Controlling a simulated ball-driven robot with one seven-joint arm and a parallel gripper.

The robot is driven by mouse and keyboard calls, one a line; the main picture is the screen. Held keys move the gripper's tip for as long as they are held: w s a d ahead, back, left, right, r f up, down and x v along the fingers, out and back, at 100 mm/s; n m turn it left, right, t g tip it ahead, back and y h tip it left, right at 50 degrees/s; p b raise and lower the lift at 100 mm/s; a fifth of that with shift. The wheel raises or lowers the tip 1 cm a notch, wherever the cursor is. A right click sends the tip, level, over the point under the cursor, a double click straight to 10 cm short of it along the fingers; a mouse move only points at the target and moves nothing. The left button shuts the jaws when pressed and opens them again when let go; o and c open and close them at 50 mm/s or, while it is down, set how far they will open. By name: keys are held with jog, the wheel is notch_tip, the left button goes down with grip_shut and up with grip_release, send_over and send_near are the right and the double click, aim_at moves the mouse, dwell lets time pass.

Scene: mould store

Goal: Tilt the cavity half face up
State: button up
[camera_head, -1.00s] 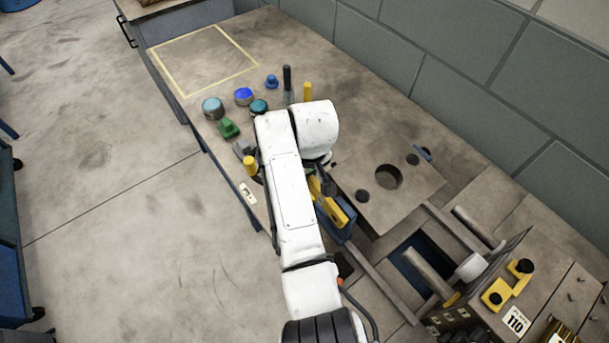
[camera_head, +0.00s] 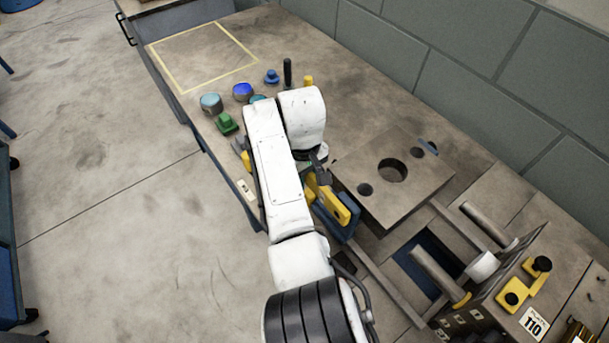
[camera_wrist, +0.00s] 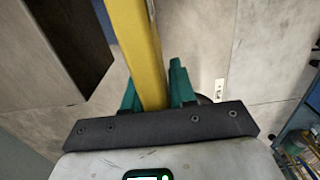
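A grey steel plate, apparently the cavity half (camera_head: 415,195), has a large round hole and several smaller ones; it lies on the bench right of my arm. I cannot tell its exact tilt. A yellow bar (camera_head: 338,208) lies beside its left edge, along a blue part (camera_head: 340,226). My gripper (camera_wrist: 152,92) has its green fingers on both sides of the yellow bar (camera_wrist: 138,45) and looks shut on it. In the head view my arm hides the fingers. A dark block edge (camera_wrist: 65,45) is close on the left in the wrist view.
A mould block labelled 110 (camera_head: 508,285) with guide pillars (camera_head: 435,272) stands at lower right. Knobs, including a green one (camera_head: 226,123) and blue one (camera_head: 242,91), stand left of my arm. A yellow-outlined square (camera_head: 200,55) is clear. A wall (camera_head: 470,85) bounds the back.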

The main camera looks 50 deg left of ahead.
jog(key=shift+o, duration=1.4)
jog(key=shift+r, duration=0.1)
jog(key=r, duration=1)
jog(key=shift+a+r, duration=0.25)
jog(key=shift+r, duration=0.05)
jog(key=shift+f, duration=0.1)
